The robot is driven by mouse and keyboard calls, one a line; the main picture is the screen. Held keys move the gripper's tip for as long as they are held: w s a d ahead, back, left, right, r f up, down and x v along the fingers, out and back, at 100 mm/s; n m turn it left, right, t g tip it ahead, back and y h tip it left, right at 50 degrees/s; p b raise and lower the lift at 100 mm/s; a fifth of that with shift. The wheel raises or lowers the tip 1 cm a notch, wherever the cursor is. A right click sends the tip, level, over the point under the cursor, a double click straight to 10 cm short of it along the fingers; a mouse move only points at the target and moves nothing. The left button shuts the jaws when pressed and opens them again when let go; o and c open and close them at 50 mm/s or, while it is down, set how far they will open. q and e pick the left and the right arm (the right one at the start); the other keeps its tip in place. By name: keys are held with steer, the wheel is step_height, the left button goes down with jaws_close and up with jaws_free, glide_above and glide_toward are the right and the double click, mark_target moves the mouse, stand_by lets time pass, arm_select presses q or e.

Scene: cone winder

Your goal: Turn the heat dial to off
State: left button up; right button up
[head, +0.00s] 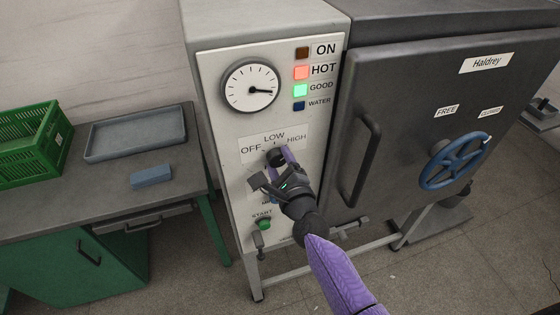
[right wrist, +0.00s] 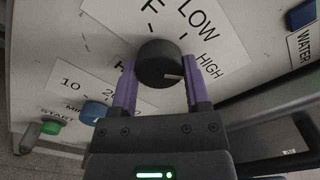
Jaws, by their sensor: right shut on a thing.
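The heat dial (right wrist: 159,62) is a round black knob on the pale control panel, with OFF, LOW and HIGH printed around it. In the right wrist view its white pointer line faces right, close to the HIGH label. In the head view the dial (head: 275,156) is partly covered by my right gripper (head: 281,158). My right gripper (right wrist: 157,80) is shut on the dial, with one purple finger on each side of it. My left gripper is in neither view.
Above the dial are a gauge (head: 251,87) and lamps; HOT (head: 301,72) glows red and GOOD (head: 300,90) green. Below are a blue knob (right wrist: 94,112) and a green START button (head: 264,224). A door handle (head: 362,165) stands out at right. A bench (head: 60,215) is at left.

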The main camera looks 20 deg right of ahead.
steer(key=n+p, duration=0.1)
steer(key=n, duration=0.5)
steer(key=n+p, duration=0.1)
steer(key=n, duration=0.4)
steer(key=shift+r+n, duration=0.1)
steer(key=shift+n, duration=0.2)
steer(key=n+p, duration=0.1)
steer(key=n, duration=0.5)
steer(key=shift+p, duration=0.35)
steer(key=shift+n+p, duration=0.35)
steer(key=shift+n, duration=2.35)
steer(key=o, duration=1.3)
